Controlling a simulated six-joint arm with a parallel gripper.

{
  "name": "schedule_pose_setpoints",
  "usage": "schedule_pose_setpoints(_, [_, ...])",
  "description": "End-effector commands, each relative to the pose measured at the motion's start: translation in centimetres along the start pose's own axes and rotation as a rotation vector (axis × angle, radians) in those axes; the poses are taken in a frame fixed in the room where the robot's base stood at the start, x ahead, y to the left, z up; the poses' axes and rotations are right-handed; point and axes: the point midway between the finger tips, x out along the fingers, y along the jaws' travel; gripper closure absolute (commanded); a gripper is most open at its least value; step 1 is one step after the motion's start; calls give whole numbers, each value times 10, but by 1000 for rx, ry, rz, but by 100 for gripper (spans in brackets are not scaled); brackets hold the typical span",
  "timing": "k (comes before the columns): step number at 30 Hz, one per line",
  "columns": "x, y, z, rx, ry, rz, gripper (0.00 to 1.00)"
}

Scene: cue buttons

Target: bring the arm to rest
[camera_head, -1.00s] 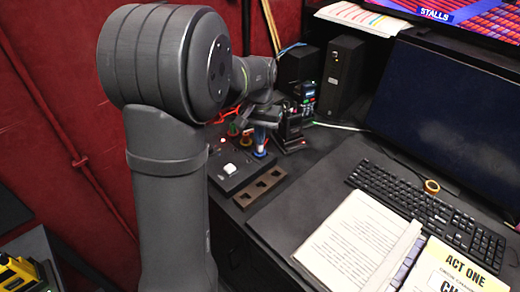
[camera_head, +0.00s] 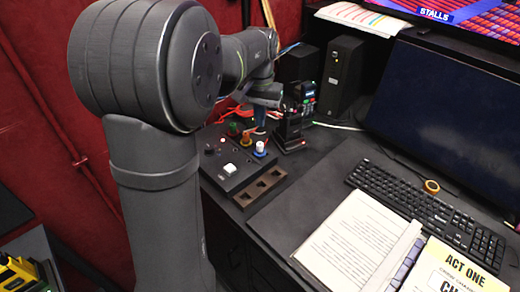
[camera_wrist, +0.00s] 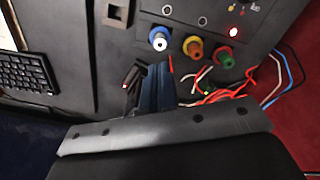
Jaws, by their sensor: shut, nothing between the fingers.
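My gripper (camera_wrist: 155,72) is shut and empty. In the head view its fingers (camera_head: 260,119) hang just behind the cue box (camera_head: 222,181), partly hidden by my arm. The black box carries a white square button (camera_head: 230,168), a small lit red light (camera_head: 222,140), and blue-white (camera_head: 259,149), yellow (camera_head: 246,138) and green (camera_head: 232,128) knobs. In the wrist view the fingers sit apart from the blue-white (camera_wrist: 159,39), yellow (camera_wrist: 193,47) and green (camera_wrist: 223,57) knobs, to the near side of them.
A black holder with a handset (camera_head: 296,112) stands right of my gripper. Red and blue cables (camera_wrist: 215,95) lie close to the fingers. Dark speakers (camera_head: 342,75) stand behind. A keyboard (camera_head: 430,212) and open script (camera_head: 345,243) lie to the right. The red wall (camera_head: 40,110) is at left.

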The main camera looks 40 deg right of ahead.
Motion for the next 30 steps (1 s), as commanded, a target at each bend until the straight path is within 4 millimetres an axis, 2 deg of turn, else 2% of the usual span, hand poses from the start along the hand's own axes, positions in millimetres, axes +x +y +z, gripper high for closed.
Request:
schedule_pose_setpoints(10, [5, 0, 0, 0, 0, 0, 100])
schedule_pose_setpoints(22, [58, 0, 0, 0, -2, 0, 100])
schedule_pose_setpoints(30, [70, 0, 0, 0, 1, 0, 100])
